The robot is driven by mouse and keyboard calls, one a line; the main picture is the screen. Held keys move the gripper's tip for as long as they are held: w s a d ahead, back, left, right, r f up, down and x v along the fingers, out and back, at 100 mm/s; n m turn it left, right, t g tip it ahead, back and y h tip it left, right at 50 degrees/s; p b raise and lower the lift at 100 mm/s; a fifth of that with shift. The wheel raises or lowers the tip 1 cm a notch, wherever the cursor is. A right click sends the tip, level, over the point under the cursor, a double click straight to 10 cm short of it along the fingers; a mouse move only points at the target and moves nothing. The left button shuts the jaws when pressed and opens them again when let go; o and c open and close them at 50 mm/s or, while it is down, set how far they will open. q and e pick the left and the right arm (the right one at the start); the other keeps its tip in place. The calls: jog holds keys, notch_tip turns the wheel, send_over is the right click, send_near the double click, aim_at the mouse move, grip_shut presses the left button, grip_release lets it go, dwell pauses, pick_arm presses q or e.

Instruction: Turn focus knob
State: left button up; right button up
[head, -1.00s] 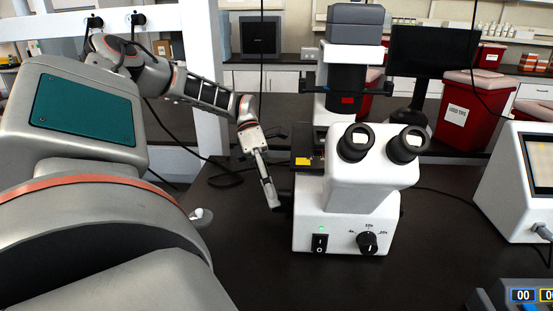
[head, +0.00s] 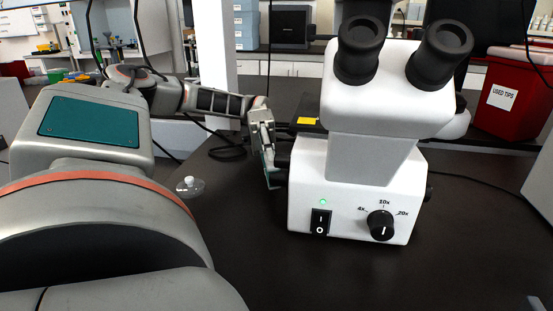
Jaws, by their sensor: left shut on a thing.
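The white microscope (head: 355,190) stands on the dark bench, with two black eyepieces at its top. Its dark focus knob (head: 283,162) sticks out from the left side of the base and is partly hidden by my fingers. My left gripper (head: 271,168) reaches in from the left and is shut on that knob. The front face has a black dial (head: 380,225) marked 4x, 10x and 20x, and a power switch (head: 320,221) with a lit green light. My right gripper is out of view.
A red bin labelled "USED TIPS" (head: 508,97) stands behind at the right. A small clear dish-like item (head: 189,186) lies on the bench left of the gripper. A black cable (head: 228,153) runs behind my left arm. The bench front is clear.

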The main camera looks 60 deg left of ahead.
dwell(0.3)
pick_arm(q)
jog(key=o, duration=1.1)
jog(key=shift+d, duration=0.1)
jog(key=o, duration=0.6)
notch_tip(320, 180, up, 8)
jog(key=shift+a, duration=0.25)
jog(key=shift+s+d+r, duration=0.1)
jog(key=shift+d+r, duration=0.1)
jog(key=shift+r, duration=0.35)
jog(key=shift+s+d+r, duration=0.1)
jog(key=shift+d+r, duration=0.1)
jog(key=shift+r, duration=0.35)
jog(key=c, duration=0.6)
jog(key=shift+w+a, duration=0.15)
